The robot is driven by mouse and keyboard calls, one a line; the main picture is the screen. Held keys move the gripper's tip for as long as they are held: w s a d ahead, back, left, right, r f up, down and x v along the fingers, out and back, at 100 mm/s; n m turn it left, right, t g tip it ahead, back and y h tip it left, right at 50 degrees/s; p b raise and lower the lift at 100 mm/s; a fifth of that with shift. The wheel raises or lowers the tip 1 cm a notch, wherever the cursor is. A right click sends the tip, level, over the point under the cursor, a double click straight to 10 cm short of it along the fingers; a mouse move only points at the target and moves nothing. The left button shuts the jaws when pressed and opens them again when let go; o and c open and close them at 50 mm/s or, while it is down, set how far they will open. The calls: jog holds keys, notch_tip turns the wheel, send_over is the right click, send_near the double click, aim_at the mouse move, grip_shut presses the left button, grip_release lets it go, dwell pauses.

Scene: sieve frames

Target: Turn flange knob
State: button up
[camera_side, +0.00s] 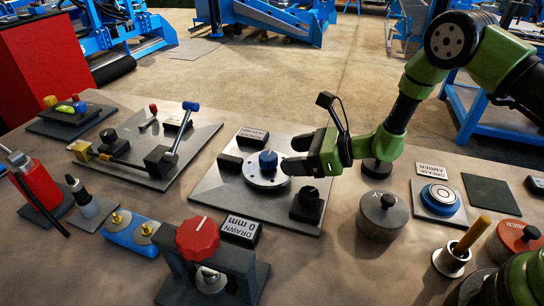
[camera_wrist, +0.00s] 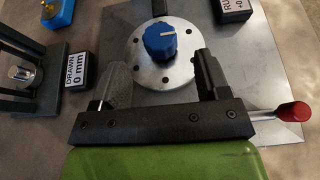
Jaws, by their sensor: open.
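The blue knob (camera_side: 268,161) with a pale pointer mark stands on a round silver flange with bolt holes (camera_side: 255,179), which sits on a grey metal plate (camera_side: 212,195). In the wrist view the blue knob (camera_wrist: 160,42) is on the flange (camera_wrist: 150,74), just beyond my fingers. My gripper (camera_side: 290,155) is open, its dark fingers reaching in from the right beside the knob. In the wrist view my gripper (camera_wrist: 160,80) has its fingers spread to either side of the flange. The knob appears apart from both fingers.
A black block with a knob (camera_side: 307,204) stands at the plate's front right. A red knob on a grey stand (camera_side: 197,236) and a "DRAWN 0 mm" block (camera_side: 240,230) are in front. A lidded grey pot (camera_side: 382,216) stands right. A red-tipped lever (camera_wrist: 292,114) lies near my right finger.

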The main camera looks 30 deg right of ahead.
aim_at(275, 157)
jog(key=shift+x, duration=2.9)
jog(key=c, duration=0.9)
